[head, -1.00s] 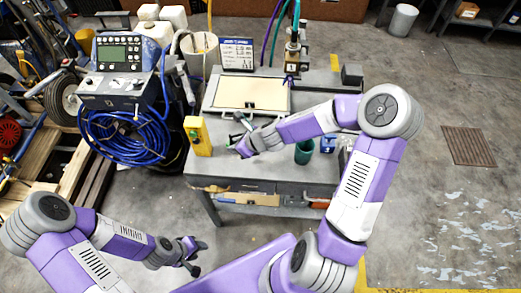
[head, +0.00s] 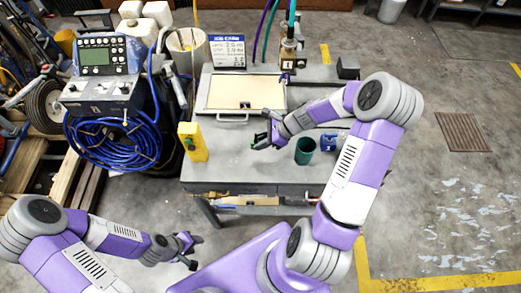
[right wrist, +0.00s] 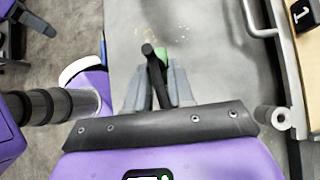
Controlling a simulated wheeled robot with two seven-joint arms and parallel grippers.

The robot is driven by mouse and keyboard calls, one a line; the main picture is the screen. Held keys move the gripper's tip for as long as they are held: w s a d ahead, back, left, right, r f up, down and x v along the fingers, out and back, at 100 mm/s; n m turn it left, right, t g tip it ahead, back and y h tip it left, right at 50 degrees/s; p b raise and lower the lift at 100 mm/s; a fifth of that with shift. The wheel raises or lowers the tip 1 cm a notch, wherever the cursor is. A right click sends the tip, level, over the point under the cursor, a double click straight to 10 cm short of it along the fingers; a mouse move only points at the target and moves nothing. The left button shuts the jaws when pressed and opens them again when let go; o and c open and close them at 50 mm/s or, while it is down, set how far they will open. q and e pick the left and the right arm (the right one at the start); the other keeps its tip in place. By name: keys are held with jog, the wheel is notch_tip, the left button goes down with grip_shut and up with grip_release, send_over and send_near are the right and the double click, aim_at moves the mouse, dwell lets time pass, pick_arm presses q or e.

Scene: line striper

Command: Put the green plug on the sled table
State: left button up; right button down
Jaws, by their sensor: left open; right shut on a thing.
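The green plug (right wrist: 162,55) is only partly seen in the right wrist view, between and behind dark fingers. In the head view a small green bit of it (head: 259,136) shows at the fingertips. My right gripper (head: 264,141) is shut on it above the grey bench top (head: 235,165). A tan-topped panel with a grey frame (head: 245,92) and front handle lies at the back of the bench. It may be the sled table; I cannot tell for sure. My left gripper (head: 194,251) is open and empty, off the bench at the lower left.
A yellow box (head: 192,142) stands at the bench's left front. A dark green cup (head: 304,151) and a blue item (head: 328,142) stand right of my right gripper. A control unit with coiled blue cable (head: 112,140) is at left. The front middle of the bench is clear.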

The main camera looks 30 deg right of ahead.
jog(key=shift+f+b, duration=0.4)
jog(key=shift+f, duration=1.95)
jog(key=shift+f, duration=0.15)
jog(key=c, duration=1)
grip_release()
jog(key=shift+d+r, duration=0.15)
jog(key=shift+r, duration=0.2)
jog(key=p+v, duration=0.2)
jog(key=v, duration=0.9)
jog(key=shift+s+r, duration=0.2)
jog(key=shift+r, duration=0.05)
